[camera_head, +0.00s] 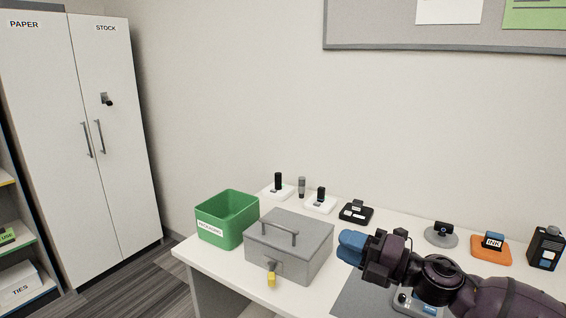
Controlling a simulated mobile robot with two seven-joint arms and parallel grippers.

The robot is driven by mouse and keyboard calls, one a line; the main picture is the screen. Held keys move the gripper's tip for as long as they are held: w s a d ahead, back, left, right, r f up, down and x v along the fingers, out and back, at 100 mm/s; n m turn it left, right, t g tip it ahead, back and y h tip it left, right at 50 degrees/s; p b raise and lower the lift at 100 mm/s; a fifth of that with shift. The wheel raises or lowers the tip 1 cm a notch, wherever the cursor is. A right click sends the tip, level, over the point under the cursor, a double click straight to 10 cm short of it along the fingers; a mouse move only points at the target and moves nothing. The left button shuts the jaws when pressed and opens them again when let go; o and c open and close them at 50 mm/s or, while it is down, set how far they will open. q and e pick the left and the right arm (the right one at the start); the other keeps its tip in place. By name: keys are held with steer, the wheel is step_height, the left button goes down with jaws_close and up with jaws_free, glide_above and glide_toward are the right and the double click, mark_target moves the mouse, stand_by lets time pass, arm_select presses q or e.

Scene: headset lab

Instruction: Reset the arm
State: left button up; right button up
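My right arm comes in from the lower right, dark purple and black. My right gripper (352,248) has blue fingertips and points left, over the white table, just right of the grey metal box (290,242). The blue fingers overlap in this view, so I cannot tell whether they are open or shut. Nothing shows held in them. My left arm and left gripper are not in view.
A green bin (227,220) stands left of the box, and a yellow padlock (271,279) hangs at its front. Several small devices on stands line the table's back, including an orange INK stand (491,250). A white cabinet (85,140) stands at left.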

steer(key=s+d+f+m+t+h, duration=0.2)
steer(key=d+f+m+t+h, duration=0.15)
steer(key=f+m+h, duration=0.55)
steer(key=s+d+f+m+t+h, duration=0.25)
steer(key=d+f+m, duration=0.35)
steer(key=m, duration=0.7)
steer(key=s+d+f+m+g+h, duration=0.2)
steer(key=s+f+m, duration=0.2)
steer(key=s+f, duration=0.5)
steer(key=s+d+f+m+g+h, duration=0.2)
steer(key=s+f+m, duration=0.3)
steer(key=s+f, duration=0.5)
steer(key=shift+s+d+h, duration=0.45)
steer(key=shift+s+d, duration=0.25)
steer(key=shift+s, duration=0.3)
